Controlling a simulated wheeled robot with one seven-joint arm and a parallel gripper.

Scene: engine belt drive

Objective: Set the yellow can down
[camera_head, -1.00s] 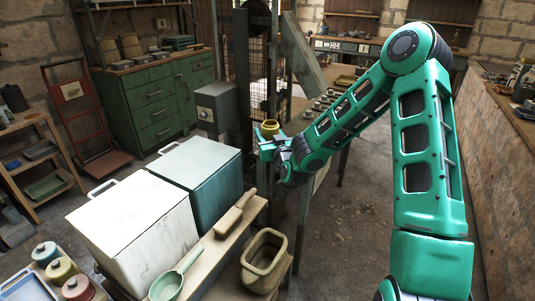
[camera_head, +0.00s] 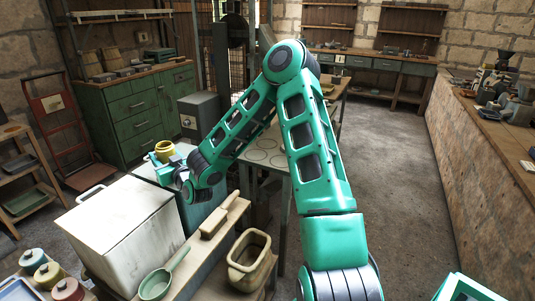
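The yellow can (camera_head: 165,150) is small and upright, with an open top. It is held at the end of my arm, above the far part of the teal box (camera_head: 200,212). My gripper (camera_head: 163,163) is shut on the can, at its lower part. The fingers are small and partly hidden by the can and my wrist. The can seems raised above the box top, but the exact gap cannot be told.
A white box (camera_head: 115,235) stands beside the teal box. Behind are a green cabinet (camera_head: 135,110) and a table with round marks (camera_head: 265,155).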

